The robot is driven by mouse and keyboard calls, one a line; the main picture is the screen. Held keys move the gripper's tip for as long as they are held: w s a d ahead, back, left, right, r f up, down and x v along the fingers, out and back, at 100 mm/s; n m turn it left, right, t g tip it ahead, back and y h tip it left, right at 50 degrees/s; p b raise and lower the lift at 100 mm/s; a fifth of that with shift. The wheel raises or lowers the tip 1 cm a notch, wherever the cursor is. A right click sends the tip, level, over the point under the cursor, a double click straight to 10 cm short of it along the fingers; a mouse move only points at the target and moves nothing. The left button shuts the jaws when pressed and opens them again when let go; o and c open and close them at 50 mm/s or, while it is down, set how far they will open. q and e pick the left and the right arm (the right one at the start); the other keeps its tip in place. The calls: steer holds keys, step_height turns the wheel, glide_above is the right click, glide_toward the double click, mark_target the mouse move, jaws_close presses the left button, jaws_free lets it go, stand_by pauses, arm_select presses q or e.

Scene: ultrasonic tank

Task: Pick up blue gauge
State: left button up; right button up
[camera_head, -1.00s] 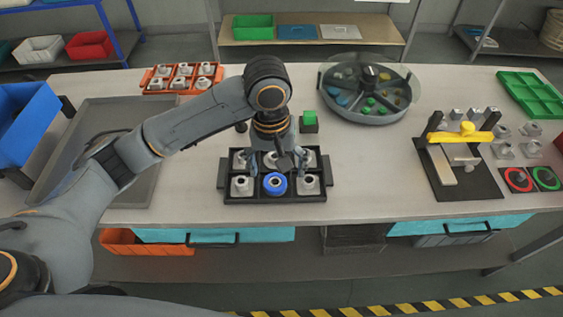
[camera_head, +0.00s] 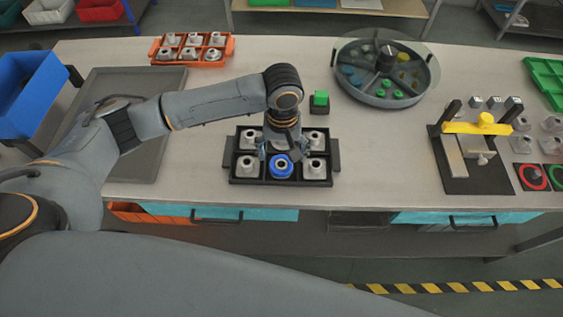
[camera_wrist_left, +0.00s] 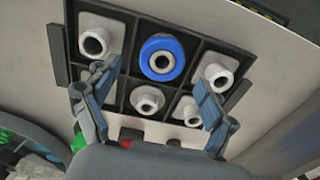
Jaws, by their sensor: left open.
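The blue gauge (camera_head: 281,166) is a blue ring with a pale centre. It sits in the front middle compartment of a black tray (camera_head: 333,178) that holds several white fittings. In the left wrist view the blue gauge (camera_wrist_left: 162,58) lies ahead of the fingers, between their lines, apart from both. My left gripper (camera_head: 280,150) is over the tray, just behind the blue gauge in the head view. In the left wrist view my left gripper (camera_wrist_left: 152,92) is open with nothing between its fingers. My right gripper is not in view.
White fittings stand close around the gauge, one on the left (camera_head: 247,167) and one on the right (camera_head: 315,168). A green block on a black base (camera_head: 320,102) stands behind the tray. A round sorting dish (camera_head: 387,72) is at the back right.

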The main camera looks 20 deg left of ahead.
mark_target(281, 160)
arm_select(q)
steer(key=shift+s+a+f+p, duration=0.1)
steer(key=shift+f+p, duration=0.1)
steer(key=shift+f, duration=0.45)
steer(key=shift+s+a+f+p, duration=0.1)
steer(key=shift+f+p, duration=0.05)
steer(key=shift+f, duration=0.45)
steer(key=shift+w+f, duration=0.1)
steer(key=shift+f, duration=0.45)
steer(key=c, duration=1.4)
steer(key=shift+c, duration=0.3)
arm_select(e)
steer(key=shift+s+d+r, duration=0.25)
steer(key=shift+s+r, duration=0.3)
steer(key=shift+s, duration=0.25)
arm_select(q)
steer(key=shift+r, duration=0.15)
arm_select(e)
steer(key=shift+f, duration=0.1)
